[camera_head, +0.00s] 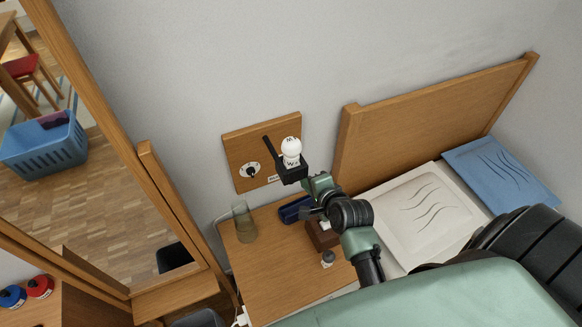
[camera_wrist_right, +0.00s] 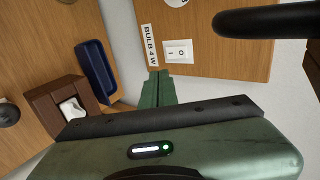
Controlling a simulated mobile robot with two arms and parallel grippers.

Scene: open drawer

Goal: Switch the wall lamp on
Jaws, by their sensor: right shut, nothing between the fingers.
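The wall lamp is a wooden board (camera_head: 236,150) on the wall with a black arm and a white bulb (camera_head: 291,147). I cannot tell whether the bulb glows. In the head view the switch is hidden behind the lamp holder or my gripper. My right gripper (camera_head: 311,183) is close to the board, below the bulb. Its green fingers (camera_wrist_right: 156,80) are shut and empty, their tips just below and left of the switch. Contact is not visible. My left gripper is not in view.
The bedside table (camera_head: 265,265) below holds a glass (camera_head: 243,223), a blue tray (camera_head: 296,209) and a brown box (camera_head: 320,237). The black lamp arm (camera_wrist_right: 265,20) passes close to my right gripper. A bed with pillows (camera_head: 422,212) is at right.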

